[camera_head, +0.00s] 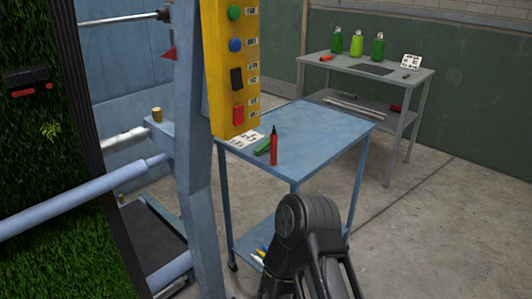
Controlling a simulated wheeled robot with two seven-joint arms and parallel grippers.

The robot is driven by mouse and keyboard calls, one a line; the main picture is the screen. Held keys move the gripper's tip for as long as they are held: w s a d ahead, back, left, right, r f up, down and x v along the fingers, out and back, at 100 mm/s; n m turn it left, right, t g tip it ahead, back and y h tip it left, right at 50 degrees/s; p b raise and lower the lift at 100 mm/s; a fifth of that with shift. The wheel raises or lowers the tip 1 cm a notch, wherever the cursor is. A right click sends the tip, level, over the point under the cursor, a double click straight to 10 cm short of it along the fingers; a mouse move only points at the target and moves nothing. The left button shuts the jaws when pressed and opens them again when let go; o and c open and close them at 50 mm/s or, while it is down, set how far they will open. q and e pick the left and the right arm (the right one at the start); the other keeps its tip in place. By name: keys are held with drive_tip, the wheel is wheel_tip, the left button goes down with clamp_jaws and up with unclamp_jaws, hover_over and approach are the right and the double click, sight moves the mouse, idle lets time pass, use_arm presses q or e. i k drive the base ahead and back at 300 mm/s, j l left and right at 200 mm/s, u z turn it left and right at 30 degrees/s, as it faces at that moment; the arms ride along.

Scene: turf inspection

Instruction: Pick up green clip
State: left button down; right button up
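A small green object, which looks like the green clip (263,146), lies on the blue table top near its left front edge. A red bottle-like item (274,150) with a dark pointed tip stands upright in front of it and just to its right. A dark grey link of one of my arms shows at the bottom, in front of the table. I see no gripper fingertips, and nothing of mine touches the clip.
The blue cart table (320,128) is mostly bare, with a white printed card (243,140) at its left. A yellow button panel (231,70) and a blue post (195,130) stand close on its left. A grey bench (425,73) with green bottles (357,46) stands behind.

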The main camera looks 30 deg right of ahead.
sight(265, 147)
drive_tip(key=i+l, duration=0.1)
drive_tip(key=l, duration=0.25)
drive_tip(key=i+l+u, duration=0.1)
drive_tip(key=l, duration=0.3)
drive_tip(key=l+u, duration=0.25)
drive_tip(key=l, duration=0.2)
drive_tip(key=l+u, duration=0.2)
drive_tip(key=l, duration=0.3)
drive_tip(key=l+u, duration=0.25)
drive_tip(key=l, duration=0.25)
drive_tip(key=l+u, duration=0.25)
drive_tip(key=l, duration=0.25)
drive_tip(key=k+l+u, duration=0.1)
drive_tip(key=l+u, duration=0.15)
drive_tip(key=l, duration=0.2)
drive_tip(key=k+l+u, duration=0.2)
drive_tip(key=l, duration=0.25)
drive_tip(key=i, duration=0.05)
